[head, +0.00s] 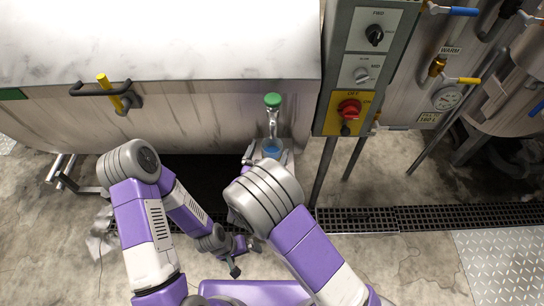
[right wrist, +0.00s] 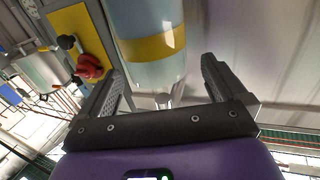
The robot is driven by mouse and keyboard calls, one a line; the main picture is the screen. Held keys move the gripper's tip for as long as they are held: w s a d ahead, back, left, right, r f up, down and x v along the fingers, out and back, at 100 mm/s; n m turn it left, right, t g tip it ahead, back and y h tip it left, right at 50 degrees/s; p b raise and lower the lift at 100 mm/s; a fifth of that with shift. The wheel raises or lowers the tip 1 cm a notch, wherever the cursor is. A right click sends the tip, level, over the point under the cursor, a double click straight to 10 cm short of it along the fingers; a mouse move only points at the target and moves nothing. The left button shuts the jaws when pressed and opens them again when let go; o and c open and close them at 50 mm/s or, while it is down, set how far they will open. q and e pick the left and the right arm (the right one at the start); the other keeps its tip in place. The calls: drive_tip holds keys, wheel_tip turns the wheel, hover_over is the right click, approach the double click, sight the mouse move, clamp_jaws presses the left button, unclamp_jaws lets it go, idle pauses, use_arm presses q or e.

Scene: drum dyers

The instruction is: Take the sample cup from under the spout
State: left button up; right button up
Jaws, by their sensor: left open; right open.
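The sample cup (head: 272,148) shows in the head view as a small blue shape under the metal spout (head: 272,126), which has a green knob (head: 272,100). In the right wrist view the cup (right wrist: 150,48) is a clear, pale blue cylinder with a yellow band. My right gripper (right wrist: 160,75) is open, with a finger on each side of the cup; I cannot tell whether either touches it. In the head view my right forearm partly hides this gripper (head: 268,158). My left gripper (head: 236,265) is open and empty, low in front of the vat.
A steel vat (head: 200,110) with a yellow-handled valve (head: 105,82) stands behind. A control panel (head: 369,60) with a red knob (head: 349,108) stands on legs right of the spout. A floor drain grate (head: 365,220) runs in front.

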sight(274, 142)
drive_tip(key=x, duration=0.2)
drive_tip(key=b+x, duration=0.1)
drive_tip(key=x, duration=0.1)
drive_tip(key=shift+d+f, duration=0.15)
drive_tip(key=shift+f, duration=0.05)
drive_tip(key=shift+w, duration=0.25)
drive_tip(key=shift+r, duration=0.1)
drive_tip(key=c, duration=1.5)
drive_tip(key=shift+r+p, duration=0.6)
drive_tip(key=shift+r, duration=0.25)
drive_tip(key=v, duration=1.2)
drive_tip(key=r+v, duration=0.1)
drive_tip(key=v, duration=0.5)
drive_tip(key=shift+p, duration=0.3)
